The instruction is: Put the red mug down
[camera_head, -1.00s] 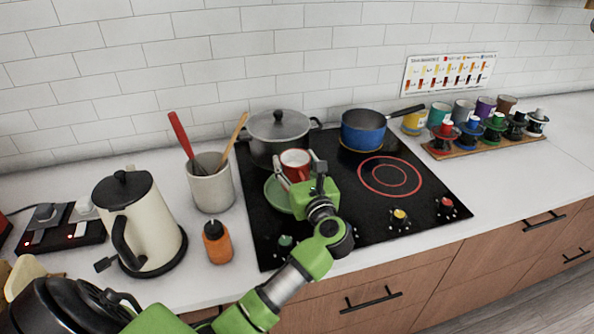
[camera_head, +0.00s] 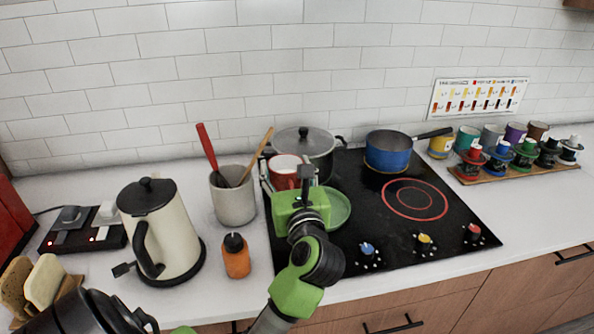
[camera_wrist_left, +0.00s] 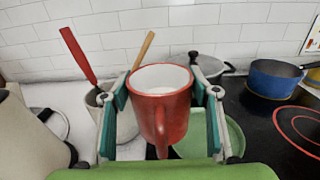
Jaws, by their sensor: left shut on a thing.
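The red mug (camera_head: 284,166), white inside, is upright between the fingers of my left gripper (camera_head: 286,174). In the left wrist view the mug (camera_wrist_left: 162,112) sits between the two teal finger pads, its handle facing the camera. The gripper is shut on it. The mug is near the hob's left edge, left of the green plate (camera_head: 340,209) and right of the utensil crock (camera_head: 234,201). Its underside is hidden, so I cannot tell its height above the surface. My right gripper is not in view.
A lidded grey pot (camera_head: 312,146) stands close behind the mug. A blue saucepan (camera_head: 389,152) is on the hob (camera_head: 455,212) farther right. An orange bottle (camera_head: 236,258) and a cream kettle (camera_head: 158,228) stand at left. Bare counter shows at the right.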

